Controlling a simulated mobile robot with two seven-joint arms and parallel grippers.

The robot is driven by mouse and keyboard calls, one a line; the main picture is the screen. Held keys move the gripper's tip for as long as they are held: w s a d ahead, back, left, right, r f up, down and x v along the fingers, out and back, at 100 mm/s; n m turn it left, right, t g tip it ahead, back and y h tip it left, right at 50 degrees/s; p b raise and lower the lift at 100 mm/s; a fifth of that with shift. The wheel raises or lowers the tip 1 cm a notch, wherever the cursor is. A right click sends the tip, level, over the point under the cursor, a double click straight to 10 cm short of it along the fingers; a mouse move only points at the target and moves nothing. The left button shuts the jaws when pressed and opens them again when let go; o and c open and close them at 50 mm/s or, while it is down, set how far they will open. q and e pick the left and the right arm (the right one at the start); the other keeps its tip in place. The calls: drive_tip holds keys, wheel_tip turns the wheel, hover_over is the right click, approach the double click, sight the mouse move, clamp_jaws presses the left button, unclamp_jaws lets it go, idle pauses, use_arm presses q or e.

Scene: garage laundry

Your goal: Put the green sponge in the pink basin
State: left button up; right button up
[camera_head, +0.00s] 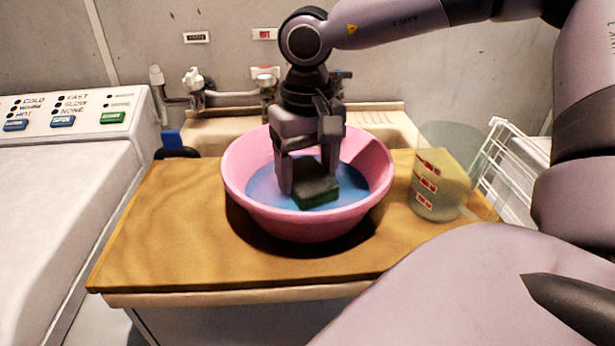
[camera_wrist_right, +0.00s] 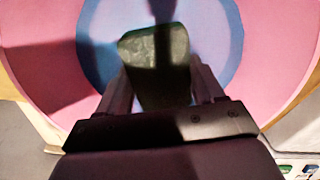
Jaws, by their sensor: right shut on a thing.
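The pink basin (camera_head: 300,222) stands on a wooden board, with a blue area on its inner bottom. My right gripper (camera_head: 307,188) reaches down into the basin from above. It is shut on the green sponge (camera_head: 316,194), which is inside the rim, over the blue area. In the right wrist view the sponge (camera_wrist_right: 157,75) sits between the two fingers, with the basin (camera_wrist_right: 270,50) around it. I cannot tell whether the sponge touches the basin's bottom. My left gripper is not in view.
The wooden board (camera_head: 150,235) has free room left of the basin. A clear measuring cup (camera_head: 440,185) with red marks stands to the right, beside a white wire rack (camera_head: 510,165). Taps (camera_head: 195,80) are behind the basin. A white washing machine (camera_head: 60,180) is at the left.

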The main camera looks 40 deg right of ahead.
sight(308, 174)
drive_tip(key=shift+f, duration=0.7)
drive_tip(key=shift+f, duration=0.15)
drive_tip(key=o, duration=0.9)
drive_tip(key=shift+o, duration=0.2)
wheel_tip(308, 174, up, 12)
drive_tip(key=p, duration=0.1)
drive_tip(key=shift+r, duration=0.25)
